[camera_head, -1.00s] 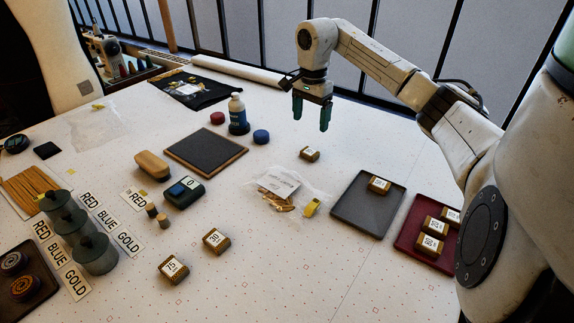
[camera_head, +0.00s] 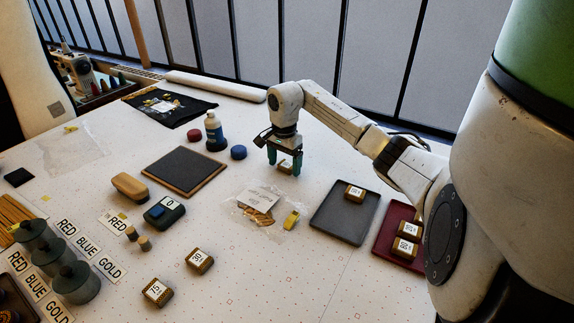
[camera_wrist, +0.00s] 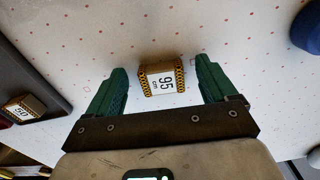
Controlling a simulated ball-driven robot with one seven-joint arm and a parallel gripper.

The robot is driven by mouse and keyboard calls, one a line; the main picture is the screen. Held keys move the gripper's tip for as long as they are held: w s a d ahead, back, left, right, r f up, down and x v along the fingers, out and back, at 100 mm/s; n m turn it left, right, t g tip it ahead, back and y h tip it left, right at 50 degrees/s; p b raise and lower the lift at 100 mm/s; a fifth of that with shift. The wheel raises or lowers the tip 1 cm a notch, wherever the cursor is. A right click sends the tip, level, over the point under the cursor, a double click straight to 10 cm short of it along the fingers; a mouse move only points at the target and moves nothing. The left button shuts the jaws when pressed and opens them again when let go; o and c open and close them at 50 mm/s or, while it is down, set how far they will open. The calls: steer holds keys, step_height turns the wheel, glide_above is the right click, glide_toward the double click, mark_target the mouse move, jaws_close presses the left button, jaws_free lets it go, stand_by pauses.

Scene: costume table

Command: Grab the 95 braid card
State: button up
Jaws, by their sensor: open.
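The 95 braid card (camera_wrist: 162,80) is a small block with a white "95 cm" label and patterned gold-brown braid at its sides. It lies on the white table. In the wrist view it sits between the two green fingers of my gripper (camera_wrist: 158,88), with a gap on each side. In the head view my gripper (camera_head: 285,160) is low over the card (camera_head: 285,167), which is partly hidden by the fingers. The gripper is open and holds nothing.
A grey tray (camera_head: 335,226) with a braid card (camera_head: 354,192) stands to the right, beside a dark red tray (camera_head: 384,240) with more cards. A clear bag (camera_head: 245,220) lies in front. A blue round piece (camera_head: 238,152) and a bottle (camera_head: 214,132) stand to the left.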

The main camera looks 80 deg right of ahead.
steer(key=shift+f, duration=0.15)
steer(key=c, duration=1.1)
